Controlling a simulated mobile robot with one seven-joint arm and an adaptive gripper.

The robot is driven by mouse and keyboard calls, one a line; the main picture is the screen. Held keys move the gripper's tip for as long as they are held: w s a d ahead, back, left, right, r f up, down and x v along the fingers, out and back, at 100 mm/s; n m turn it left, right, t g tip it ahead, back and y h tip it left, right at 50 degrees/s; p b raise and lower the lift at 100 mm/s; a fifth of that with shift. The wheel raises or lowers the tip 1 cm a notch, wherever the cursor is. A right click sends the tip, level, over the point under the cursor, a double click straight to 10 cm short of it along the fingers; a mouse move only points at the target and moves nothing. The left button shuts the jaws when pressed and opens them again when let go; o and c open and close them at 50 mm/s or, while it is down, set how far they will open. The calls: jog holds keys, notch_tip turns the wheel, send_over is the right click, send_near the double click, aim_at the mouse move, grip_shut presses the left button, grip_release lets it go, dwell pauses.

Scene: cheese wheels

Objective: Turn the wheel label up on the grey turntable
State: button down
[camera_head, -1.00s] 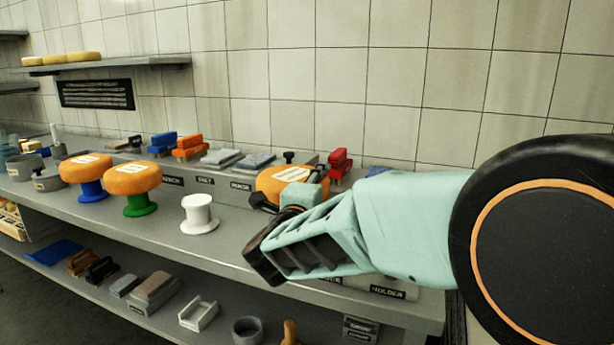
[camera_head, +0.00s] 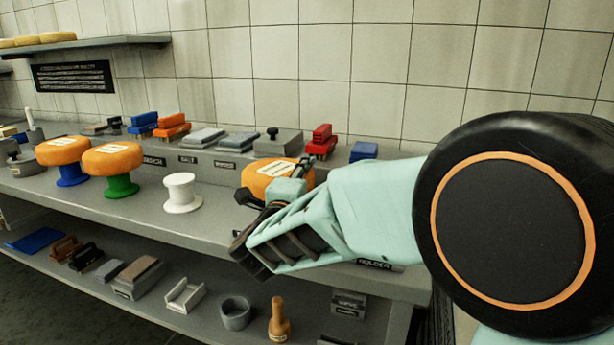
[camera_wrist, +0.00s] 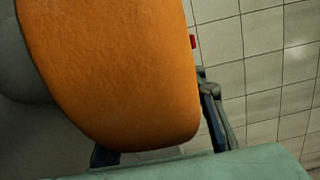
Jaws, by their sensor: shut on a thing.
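An orange cheese wheel (camera_head: 254,177) with a white label showing on its upper face is at the right of the bench in the head view. My gripper (camera_head: 278,187) is shut on this wheel, with dark fingers at its sides. In the wrist view the wheel's orange rind (camera_wrist: 115,75) fills much of the picture, and a dark finger (camera_wrist: 216,115) lies by its edge. The arm hides what is under the wheel, so I cannot tell whether it touches a stand. I cannot make out the grey turntable for certain.
Two more labelled wheels sit on a blue stand (camera_head: 72,176) and a green stand (camera_head: 121,186). A white stand (camera_head: 182,193) is empty. Brushes and grey blocks line the back ledge, including a red brush (camera_head: 321,142). A lower shelf (camera_head: 75,290) holds tools.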

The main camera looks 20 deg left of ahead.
jog(key=shift+b, duration=0.35)
dwell(0.5)
jog(key=c, duration=1.5)
grip_release()
jog(key=o, duration=0.4)
jog(key=shift+f, duration=0.1)
jog(key=shift+c, duration=0.2)
